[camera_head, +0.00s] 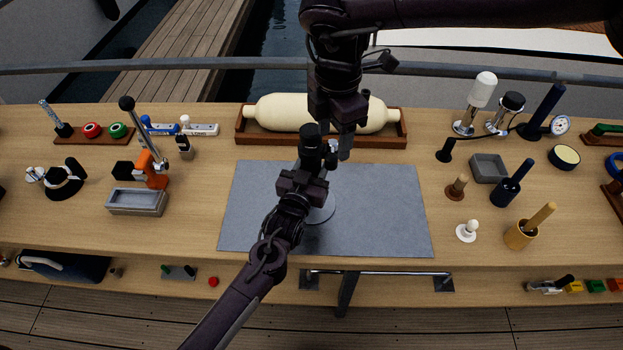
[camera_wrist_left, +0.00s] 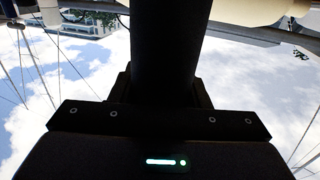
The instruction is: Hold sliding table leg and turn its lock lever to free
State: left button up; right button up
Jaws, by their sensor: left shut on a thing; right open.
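The sliding table leg (camera_head: 311,134) is a dark post. It rises from a round grey base plate (camera_head: 322,212) on a grey mat. My left gripper (camera_head: 312,165) is shut on the post from the near side. In the left wrist view the post shows as a thick black tube (camera_wrist_left: 166,45) between the jaws. My right gripper (camera_head: 343,148) is open and comes down from above, just right of the post's upper part. I cannot make out the lock lever; the two grippers crowd that spot. Whether my right gripper touches anything cannot be told.
A cream fender (camera_head: 268,112) lies in a wooden tray behind the mat. A grey metal box (camera_head: 137,202) and orange-based lever stand left; several posts and a grey tray (camera_head: 489,168) stand right. The mat (camera_head: 390,222) is clear on both sides. A rail (camera_head: 180,65) runs behind.

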aim_at(332, 156)
jog(key=shift+f, duration=2.5)
jog(key=shift+a, duration=0.1)
jog(key=c, duration=0.9)
